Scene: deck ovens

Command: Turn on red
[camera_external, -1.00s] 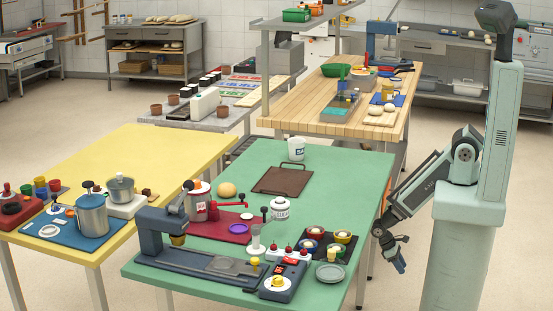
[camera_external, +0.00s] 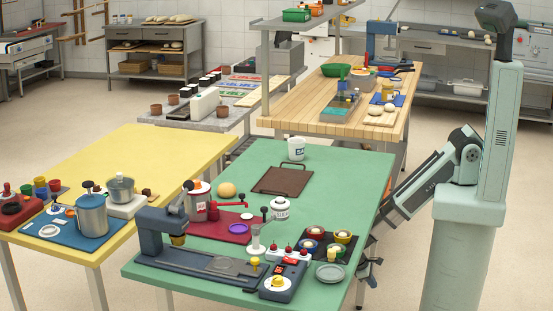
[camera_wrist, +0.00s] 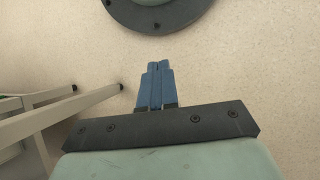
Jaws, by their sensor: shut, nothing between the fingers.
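A small white panel (camera_external: 288,255) with several red knobs stands near the front of the green table, beside the dark blue press (camera_external: 190,255). A red display or button shows on the press's front box (camera_external: 278,285), near a yellow knob. I cannot tell from the external view whether any red control is on. My gripper (camera_external: 368,270) hangs low just off the green table's right edge, apart from the red knobs and partly hidden by the table. In the wrist view, my gripper's blue fingers (camera_wrist: 156,68) are shut together and empty, pointing over the floor.
The green table (camera_external: 345,185) lies left of my arm. A dark tray with several coloured bowls (camera_external: 342,237) and a grey dish (camera_external: 329,272) sit near its right edge. In the wrist view, table legs (camera_wrist: 60,98) are at left.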

